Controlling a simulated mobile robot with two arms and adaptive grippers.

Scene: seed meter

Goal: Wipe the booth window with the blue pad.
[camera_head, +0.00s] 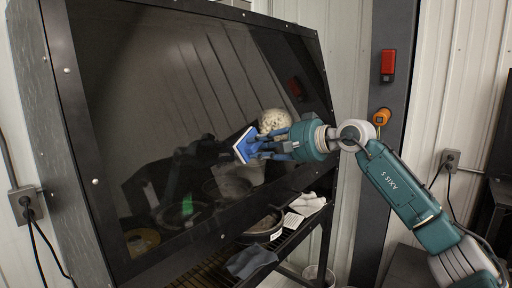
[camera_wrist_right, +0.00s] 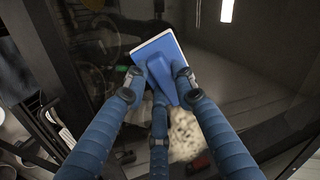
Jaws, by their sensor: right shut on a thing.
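The booth window (camera_head: 150,90) is a large dark, tilted glass pane in a black frame in the head view; it also fills the background of the wrist view (camera_wrist_right: 235,75). The blue pad (camera_head: 245,145) has a pale wiping face turned left toward the glass. My right gripper (camera_head: 268,148) is shut on the pad's handle, seen closely in the wrist view with the blue fingers around the handle of the pad (camera_wrist_right: 157,60). A faint reflection of the pad shows lower left in the glass, so the pad looks apart from the pane. My left gripper is not in view.
Below the window, a rack shelf holds a dark pan (camera_head: 264,226), a pale cloth (camera_head: 307,204) and a grey cloth (camera_head: 251,260). A speckled pale round thing (camera_head: 274,121) shows behind the gripper. A post with a red box (camera_head: 388,65) stands to the right.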

